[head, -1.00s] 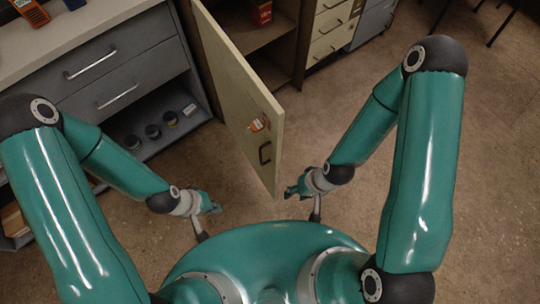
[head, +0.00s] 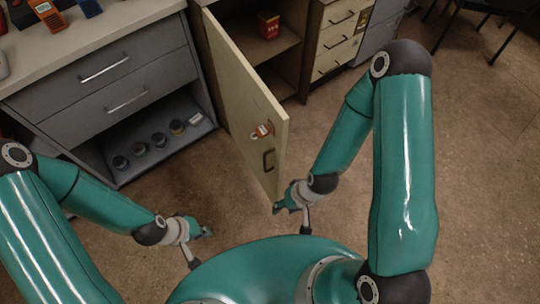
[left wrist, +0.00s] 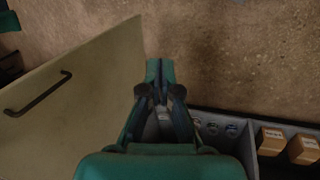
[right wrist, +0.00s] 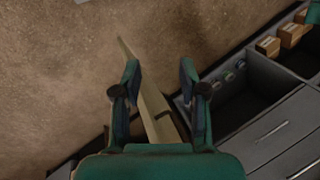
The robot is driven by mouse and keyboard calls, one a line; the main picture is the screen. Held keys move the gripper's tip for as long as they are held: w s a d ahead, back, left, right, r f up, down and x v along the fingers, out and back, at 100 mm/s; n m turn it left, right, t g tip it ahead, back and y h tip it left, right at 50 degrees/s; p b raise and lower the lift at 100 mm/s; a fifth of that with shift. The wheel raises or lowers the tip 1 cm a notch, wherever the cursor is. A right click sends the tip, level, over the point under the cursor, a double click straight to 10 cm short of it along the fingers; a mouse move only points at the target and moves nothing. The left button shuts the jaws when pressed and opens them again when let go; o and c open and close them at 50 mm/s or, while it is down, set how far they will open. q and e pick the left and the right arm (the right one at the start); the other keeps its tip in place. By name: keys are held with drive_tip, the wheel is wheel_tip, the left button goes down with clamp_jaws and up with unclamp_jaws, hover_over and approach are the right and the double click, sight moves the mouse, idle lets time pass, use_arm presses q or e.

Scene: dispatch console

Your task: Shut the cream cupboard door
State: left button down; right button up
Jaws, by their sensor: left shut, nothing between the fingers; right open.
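The cream cupboard door (head: 235,90) stands wide open, swung out toward me, with a dark bar handle (head: 268,160) and an orange-and-white tag on its face. My right gripper (head: 282,206) is open at the door's free lower corner. In the right wrist view the door's narrow edge (right wrist: 150,105) shows between the open fingers (right wrist: 160,70); I cannot tell whether they touch it. My left gripper (head: 205,232) is shut and empty, left of the door and apart from it. The left wrist view shows its closed fingers (left wrist: 160,68) beside the door's handle face (left wrist: 85,90).
The open cupboard (head: 270,50) holds a red box (head: 268,24). A grey drawer unit (head: 110,75) with several jars on its low shelf stands left of the door. Cream drawers (head: 335,40) stand right of the cupboard.

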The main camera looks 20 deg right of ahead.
drive_tip(key=shift+o, duration=1.4)
drive_tip(key=shift+f, duration=0.15)
drive_tip(key=o, duration=0.5)
wheel_tip(320, 180, down, 3)
drive_tip(key=b, duration=0.3)
use_arm(q)
drive_tip(key=w+d+f+m+t+h+b, duration=0.1)
drive_tip(key=w+f+m+t+b, duration=0.25)
drive_tip(key=w+b, duration=0.45)
use_arm(e)
drive_tip(key=shift+o, duration=1)
wheel_tip(320, 180, down, 5)
drive_tip(key=shift+f+p, duration=0.1)
drive_tip(key=shift+p, duration=1.15)
use_arm(q)
drive_tip(key=m+h+b, duration=1.3)
drive_tip(key=m+b, duration=0.1)
drive_tip(key=b, duration=0.4)
approach(278, 153)
drive_tip(key=b+x, duration=0.2)
drive_tip(key=x, duration=0.5)
drive_tip(key=shift+d, duration=0.15)
use_arm(e)
wheel_tip(278, 153, down, 20)
